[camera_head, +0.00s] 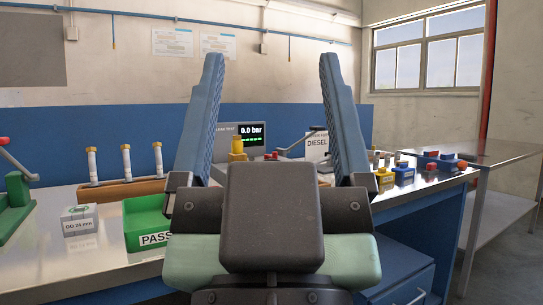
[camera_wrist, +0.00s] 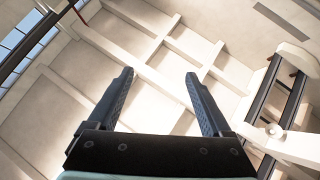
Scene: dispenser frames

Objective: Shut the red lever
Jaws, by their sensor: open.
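My gripper (camera_head: 271,62) is open and empty, its two blue-grey fingers pointing up in the head view. In the wrist view, my gripper (camera_wrist: 159,74) faces the ceiling, with nothing between the fingers. At the far left of the bench stands a green fixture (camera_head: 15,200) with a raised, slanted lever (camera_head: 18,163) that has a red end, cut off by the picture edge. Behind my gripper, a thin slanted lever with a dark knob (camera_head: 318,128) shows beside the gauge; its base is mostly hidden. My gripper is apart from both.
The bench (camera_head: 90,250) holds a wooden rack (camera_head: 122,190) with white posts, a grey block (camera_head: 79,220), a green PASS tray (camera_head: 146,240) and a gauge (camera_head: 250,136) reading 0.0 bar. Several small coloured valves sit at right. A metal table (camera_head: 495,152) stands beyond.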

